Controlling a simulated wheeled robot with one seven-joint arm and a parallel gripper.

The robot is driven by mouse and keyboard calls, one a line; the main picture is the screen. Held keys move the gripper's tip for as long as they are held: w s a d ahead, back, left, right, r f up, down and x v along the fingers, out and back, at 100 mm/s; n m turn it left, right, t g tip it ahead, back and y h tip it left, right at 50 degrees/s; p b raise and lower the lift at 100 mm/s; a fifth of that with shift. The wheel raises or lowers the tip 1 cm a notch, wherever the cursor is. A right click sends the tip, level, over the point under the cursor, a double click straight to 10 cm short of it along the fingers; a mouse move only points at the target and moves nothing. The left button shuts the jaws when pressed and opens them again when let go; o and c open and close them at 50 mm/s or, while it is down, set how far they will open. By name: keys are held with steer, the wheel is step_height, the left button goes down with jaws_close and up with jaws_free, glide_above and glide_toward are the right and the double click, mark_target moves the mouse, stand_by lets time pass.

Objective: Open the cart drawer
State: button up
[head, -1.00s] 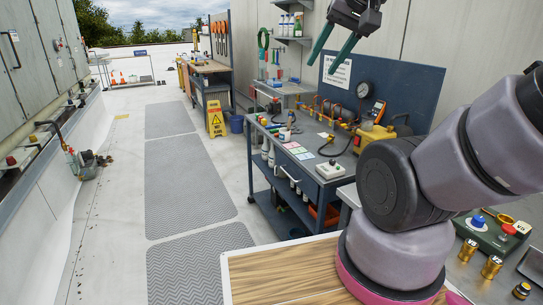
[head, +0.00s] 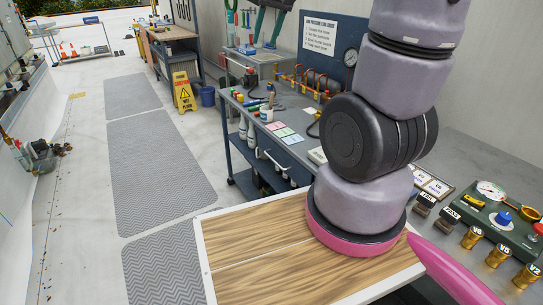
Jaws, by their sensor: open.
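The cart (head: 243,108) is a blue-grey wheeled trolley in the middle of the head view. Its drawer front (head: 262,140) faces the walkway below the top and looks closed, with a pale bar handle (head: 278,164) on it. My gripper (head: 264,43) is at the top of the view, with two green fingers pointing down, apart and empty. It shows above and behind the cart's far end in the picture, away from the handle. Its upper body is cut off by the frame edge. My arm hides part of the cart's near right side.
A green valve box (head: 490,215) and brass fittings are at right. The matted walkway (head: 160,160) left of the cart is clear.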

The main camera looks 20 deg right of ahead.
steer(key=w+d+f+n+g, duration=0.1)
steer(key=w+f+g, duration=0.1)
steer(key=w+f, duration=0.8)
steer(key=n+g+h, duration=0.2)
steer(key=n+h, duration=0.1)
glide_toward(272, 159)
steer(key=shift+n+h, duration=0.4)
steer(key=shift+n, duration=0.1)
steer(key=f, duration=0.5)
steer(key=d+f, duration=0.1)
steer(key=f, duration=0.1)
steer(key=shift+w+f, duration=0.2)
steer(key=shift+f, duration=0.1)
jaws_close()
